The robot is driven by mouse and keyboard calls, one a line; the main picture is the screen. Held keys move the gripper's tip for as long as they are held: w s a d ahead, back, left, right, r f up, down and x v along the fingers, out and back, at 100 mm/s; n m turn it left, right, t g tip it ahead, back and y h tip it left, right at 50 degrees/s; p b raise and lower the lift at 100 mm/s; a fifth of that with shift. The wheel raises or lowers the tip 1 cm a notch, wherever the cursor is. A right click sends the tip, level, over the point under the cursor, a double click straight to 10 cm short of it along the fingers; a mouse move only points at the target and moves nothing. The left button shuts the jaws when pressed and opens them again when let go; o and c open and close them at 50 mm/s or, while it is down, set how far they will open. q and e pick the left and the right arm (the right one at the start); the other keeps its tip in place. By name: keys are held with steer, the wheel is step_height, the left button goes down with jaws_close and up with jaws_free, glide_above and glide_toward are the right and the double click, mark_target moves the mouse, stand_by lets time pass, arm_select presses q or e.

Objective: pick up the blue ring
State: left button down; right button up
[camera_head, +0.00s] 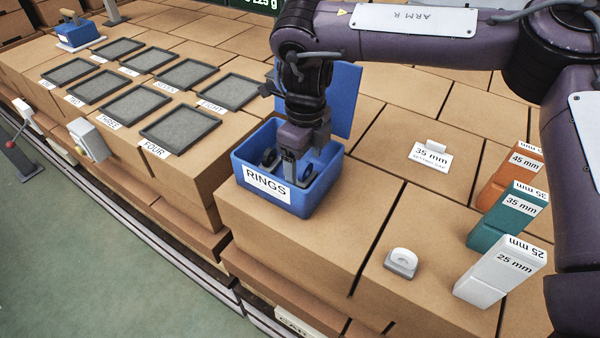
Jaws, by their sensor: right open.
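The blue box labelled RINGS (313,198) stands open on the brick surface, its blue lid (343,100) raised at the back. Inside, a dark ring (269,158) shows at the left and another dark ring (307,172) at the right. Their colour is too dark to say which is the blue ring. My right gripper (288,172) points down into the box between these rings, with its jaws open. The fingertips and the box floor are partly hidden by the box's front wall. My left gripper is not in view.
Orange (512,168), green (505,220) and white (498,272) size blocks stand at the right, near a small white-grey piece (401,263). A 35 mm card (431,157) lies behind. Several dark labelled trays (181,129) fill the left. The bricks in front of the box are clear.

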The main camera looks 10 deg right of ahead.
mark_target(305, 165)
steer(key=f, duration=0.1)
steer(key=w+f+p, duration=0.1)
steer(key=f, duration=0.1)
steer(key=f+p, duration=0.1)
steer(key=shift+w+d+f, duration=0.2)
steer(key=shift+d+f, duration=0.05)
steer(key=shift+f, duration=0.1)
steer(key=shift+w+d+f, duration=0.1)
steer(key=shift+w+f, duration=0.1)
steer(key=shift+f, duration=0.05)
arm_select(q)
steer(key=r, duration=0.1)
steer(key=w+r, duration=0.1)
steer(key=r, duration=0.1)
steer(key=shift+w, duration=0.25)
arm_select(e)
steer(key=shift+s+r, duration=0.1)
steer(key=shift+s, duration=0.1)
steer(key=c, duration=1.1)
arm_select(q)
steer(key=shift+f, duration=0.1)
